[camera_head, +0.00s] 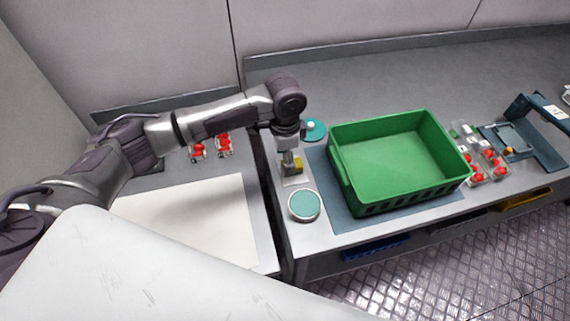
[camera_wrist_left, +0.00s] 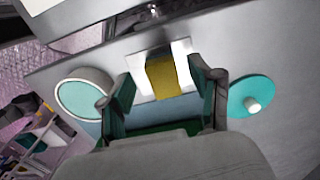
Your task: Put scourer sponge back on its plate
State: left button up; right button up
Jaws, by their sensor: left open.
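The yellow scourer sponge (camera_wrist_left: 163,79) shows in the left wrist view over the white plate (camera_wrist_left: 181,49), with the plate's white surface visible on both sides of it. In the head view the sponge (camera_head: 297,164) is partly hidden by my left gripper, and part of the plate (camera_head: 293,181) shows below it. My left gripper (camera_wrist_left: 166,90) is open, its fingers on either side of the sponge with gaps between. The gripper (camera_head: 291,165) points down at the plate in the head view. I cannot tell whether the sponge's underside touches the plate. My right gripper is out of view.
A green crate (camera_head: 345,178) stands on a blue-grey mat just right of the gripper. A round teal-topped dish (camera_head: 304,205) is in front, and a teal disc with a white knob (camera_head: 314,130) is behind. Berry punnets (camera_head: 223,145) sit on the left counter.

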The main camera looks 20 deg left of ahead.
pick_arm(q)
notch_tip(320, 180, up, 9)
jog(key=b, duration=0.1)
jog(key=shift+f, duration=0.15)
jog(key=shift+s+f, duration=0.1)
dwell(0.4)
